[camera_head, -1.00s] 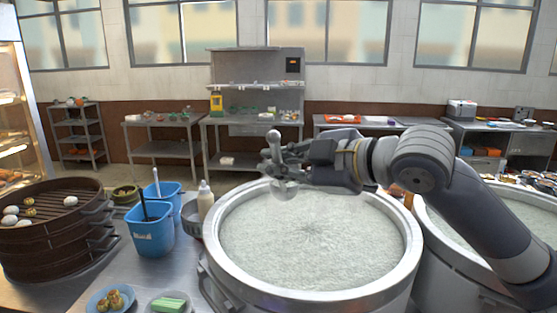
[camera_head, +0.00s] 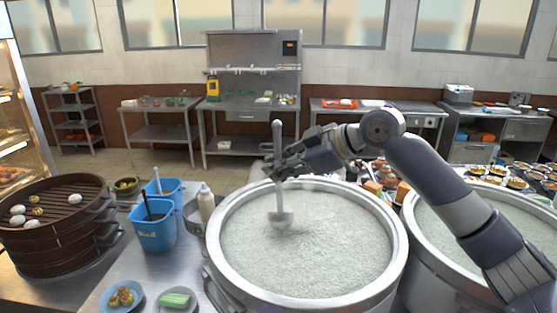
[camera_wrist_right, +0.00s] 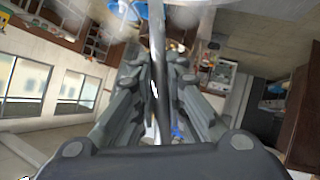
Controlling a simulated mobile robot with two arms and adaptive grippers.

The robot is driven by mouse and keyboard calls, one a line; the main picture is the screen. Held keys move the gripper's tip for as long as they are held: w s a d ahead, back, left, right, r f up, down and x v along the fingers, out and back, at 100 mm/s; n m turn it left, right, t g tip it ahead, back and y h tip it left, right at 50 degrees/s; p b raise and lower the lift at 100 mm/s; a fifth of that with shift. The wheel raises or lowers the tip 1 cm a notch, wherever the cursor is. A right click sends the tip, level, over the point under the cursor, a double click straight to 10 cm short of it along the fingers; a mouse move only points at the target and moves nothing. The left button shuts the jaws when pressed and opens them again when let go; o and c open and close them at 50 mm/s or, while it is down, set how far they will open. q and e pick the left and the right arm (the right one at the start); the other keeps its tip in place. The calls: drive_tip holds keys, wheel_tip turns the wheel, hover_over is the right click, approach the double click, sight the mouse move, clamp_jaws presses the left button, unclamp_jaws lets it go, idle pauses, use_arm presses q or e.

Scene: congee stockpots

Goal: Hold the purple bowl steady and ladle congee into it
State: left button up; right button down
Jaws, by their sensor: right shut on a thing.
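The metal ladle (camera_head: 278,141) stands nearly upright over the large stockpot (camera_head: 215,262), which is full of pale congee (camera_head: 330,250). The ladle's cup is at the congee surface; whether it has dipped in is hard to tell. My right gripper (camera_head: 274,167) is shut on the ladle's handle near the pot's far rim. The right wrist view shows the handle (camera_wrist_right: 157,40) between the fingers (camera_wrist_right: 158,85). The purple bowl and my left gripper are not in view.
A second congee pot (camera_head: 455,240) stands at right. On the left are a bamboo steamer (camera_head: 50,245), blue buckets (camera_head: 152,236), a squeeze bottle (camera_head: 206,204) and two small plates of food (camera_head: 121,297). Small dishes (camera_head: 495,172) crowd the right back. Open air lies above the congee.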

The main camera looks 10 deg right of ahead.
sight(279, 193)
drive_tip(key=shift+w+d+r+g+p, duration=0.1)
drive_tip(key=shift+w+r+g+p, duration=0.25)
drive_tip(key=shift+p, duration=0.2)
drive_tip(key=f+b, duration=0.4)
drive_tip(key=b, duration=0.1)
drive_tip(key=s+f+b, duration=0.1)
drive_tip(key=f+b, duration=0.1)
drive_tip(key=f, duration=0.1)
drive_tip(key=shift+s, duration=0.1)
drive_tip(key=s+a+f+n+t+b, duration=0.2)
drive_tip(key=s+f+t+b, duration=0.1)
drive_tip(key=s+b, duration=0.6)
drive_tip(key=shift+f+b, duration=0.7)
drive_tip(key=shift+b, duration=0.4)
drive_tip(key=shift+r+t, duration=0.1)
drive_tip(key=shift+t, duration=0.15)
